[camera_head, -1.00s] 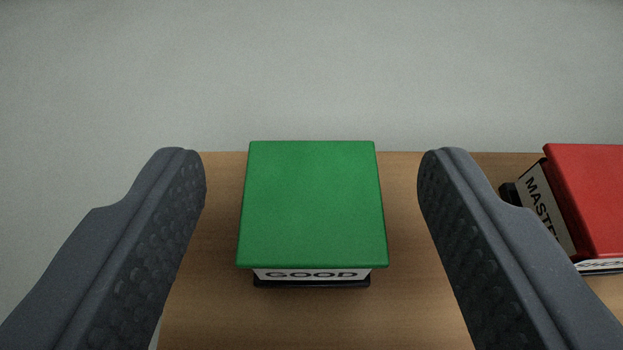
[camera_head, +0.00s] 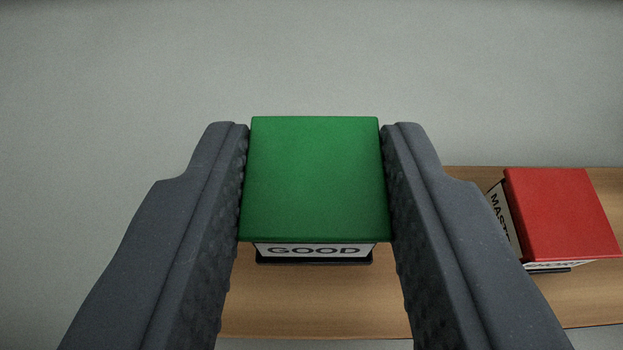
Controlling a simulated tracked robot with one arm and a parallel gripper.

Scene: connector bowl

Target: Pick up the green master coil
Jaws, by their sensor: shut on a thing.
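The green master coil (camera_head: 315,180) is a block with a green top and a white front label reading "GOOD" above a dark base. It is in the middle of the camera view. My gripper (camera_head: 316,170) is shut on it, one dark textured finger against its left side and one against its right side. The coil appears held above the wooden surface (camera_head: 310,310). Its sides are hidden by the fingers.
A red-topped block (camera_head: 560,215) with white labels, one partly reading "MASTE", stands on the wooden surface at the right, just beyond my right finger. The plain grey background behind and to the left is clear.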

